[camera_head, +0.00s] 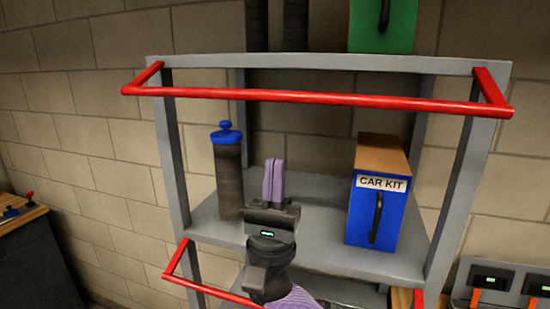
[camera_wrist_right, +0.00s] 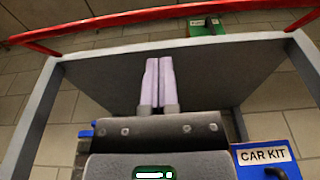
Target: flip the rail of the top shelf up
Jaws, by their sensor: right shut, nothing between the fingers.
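The red rail (camera_head: 300,97) of the top shelf (camera_head: 330,63) runs across the front of the grey rack. Its two short side arms reach from the shelf's ends toward me, so the bar stands out in front of the shelf edge. My right gripper (camera_head: 274,180) is shut and empty, fingers pointing up, below the bar and apart from it in the picture. In the right wrist view the shut fingers (camera_wrist_right: 157,82) show against the shelf's underside (camera_wrist_right: 205,75), with the red rail (camera_wrist_right: 150,18) beyond them. My left gripper is not in view.
A blue CAR KIT box (camera_head: 378,200) and a dark cylinder with a blue top (camera_head: 228,175) stand on the middle shelf. A green box (camera_head: 383,25) sits on the top shelf. A lower red rail (camera_head: 200,288) is partly hidden by my right arm.

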